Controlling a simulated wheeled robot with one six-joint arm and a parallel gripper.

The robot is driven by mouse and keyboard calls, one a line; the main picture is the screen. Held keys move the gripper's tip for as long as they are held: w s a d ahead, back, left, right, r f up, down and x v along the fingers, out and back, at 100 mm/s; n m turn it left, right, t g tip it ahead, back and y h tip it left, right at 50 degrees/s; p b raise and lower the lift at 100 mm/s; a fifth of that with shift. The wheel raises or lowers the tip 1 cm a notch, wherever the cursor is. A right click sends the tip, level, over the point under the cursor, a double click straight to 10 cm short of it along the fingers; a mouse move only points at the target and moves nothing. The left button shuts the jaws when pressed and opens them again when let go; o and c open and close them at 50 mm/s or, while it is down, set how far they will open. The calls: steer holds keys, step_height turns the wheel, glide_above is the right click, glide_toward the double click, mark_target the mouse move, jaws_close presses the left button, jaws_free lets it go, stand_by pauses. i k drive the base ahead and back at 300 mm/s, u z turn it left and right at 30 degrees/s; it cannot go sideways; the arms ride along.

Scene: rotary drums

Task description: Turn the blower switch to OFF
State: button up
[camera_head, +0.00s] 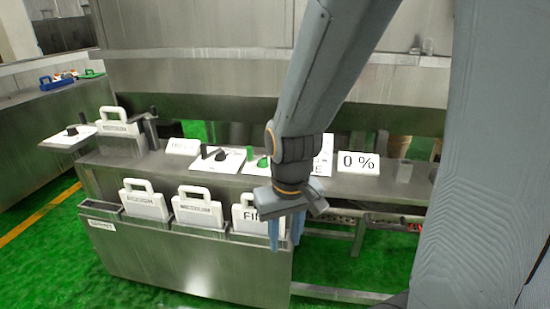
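My gripper (286,240) hangs from my arm near the middle of the view. Its blue fingers point down and stand apart with nothing visible between them. It is in front of the metal counter, near the white sign partly reading "FI" (247,213). A white panel (217,160) with black knobs (219,155) lies on the counter behind and left of it. Green knobs (263,162) sit beside that panel, close to my arm. Another black knob (72,130) is on a white plate at the far left. I cannot read which switch is the blower's, or its setting.
A "0 %" sign (358,162) stands right of my arm. My arm hides part of the counter. Green floor (45,265) is clear at lower left.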

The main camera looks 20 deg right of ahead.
mark_target(262, 160)
steer(key=z, duration=0.65)
steer(key=i, duration=0.95)
steer(key=u, duration=0.55)
steer(key=k, duration=0.5)
steer(key=z, duration=0.25)
steer(key=i, duration=0.5)
steer(key=u, duration=0.5)
